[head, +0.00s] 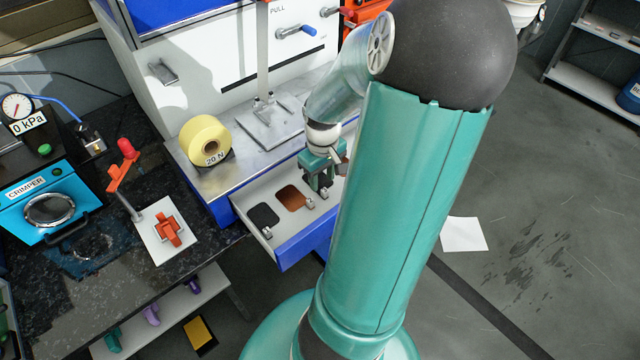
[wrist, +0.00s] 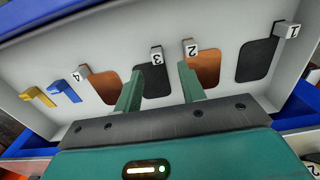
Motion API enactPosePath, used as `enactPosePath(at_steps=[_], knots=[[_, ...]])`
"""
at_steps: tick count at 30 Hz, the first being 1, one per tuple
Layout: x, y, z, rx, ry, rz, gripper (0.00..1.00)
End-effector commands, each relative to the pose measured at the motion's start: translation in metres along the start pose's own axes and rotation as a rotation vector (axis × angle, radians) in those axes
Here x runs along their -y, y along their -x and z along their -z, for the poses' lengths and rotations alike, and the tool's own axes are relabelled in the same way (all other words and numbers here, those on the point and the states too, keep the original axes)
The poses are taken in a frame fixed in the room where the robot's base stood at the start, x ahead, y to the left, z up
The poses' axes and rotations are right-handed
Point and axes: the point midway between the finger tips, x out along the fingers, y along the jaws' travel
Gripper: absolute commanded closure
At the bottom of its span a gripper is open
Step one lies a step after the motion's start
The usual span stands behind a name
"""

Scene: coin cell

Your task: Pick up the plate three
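Plate three (wrist: 155,80) is a dark plate with a grey tab marked 3, lying in the drawer in the wrist view. My gripper (wrist: 159,69) is open, with one finger on each side of plate three in that view. Nothing is between the fingers' grip that I can see held. In the head view my gripper (head: 318,182) is over the drawer and mostly hides plate three. Whether the fingers touch the plate, I cannot tell.
The open drawer (head: 284,250) also holds dark plate one (wrist: 258,60), copper plate two (wrist: 203,68) and copper plate four (wrist: 106,88). Blue (wrist: 65,88) and yellow (wrist: 38,97) pieces lie at its left in the wrist view. A yellow roll (head: 207,137) stands above the drawer.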

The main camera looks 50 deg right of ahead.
Motion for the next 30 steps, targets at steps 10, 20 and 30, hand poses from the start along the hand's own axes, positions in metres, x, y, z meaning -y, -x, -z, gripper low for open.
enactPosePath(at_steps=[10,20,30], knots=[[-0.002,-0.043,-0.001,0.002,0.001,0.004,0.6],[-0.003,-0.046,-0.001,0.0,0.0,0.001,0.68],[-0.003,-0.046,-0.001,0.0,0.0,0.001,1.0]])
